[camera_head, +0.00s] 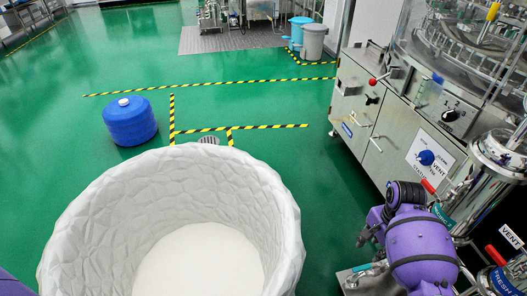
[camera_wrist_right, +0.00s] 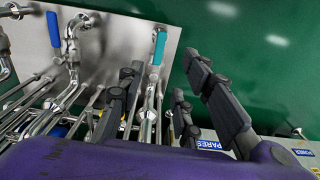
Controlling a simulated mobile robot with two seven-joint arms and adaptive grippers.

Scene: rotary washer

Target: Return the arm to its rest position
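My right arm (camera_head: 420,248), purple with black bands, is at the lower right of the head view, bent beside the steel machine. My right gripper (camera_head: 368,237) is small and partly hidden there. In the right wrist view, its dark fingers (camera_wrist_right: 160,82) are spread apart with nothing held between them. A purple sliver at the lower left edge of the head view looks like part of my left arm. My left gripper is not in view.
The steel washer (camera_head: 402,130) and a steel cylinder (camera_head: 497,158) with pipes crowd close to my right arm. A large white lined bin (camera_head: 90,215), empty inside, stands in front of me. A blue drum (camera_head: 130,122) stands beyond it. The green floor (camera_head: 235,98) in the middle is clear.

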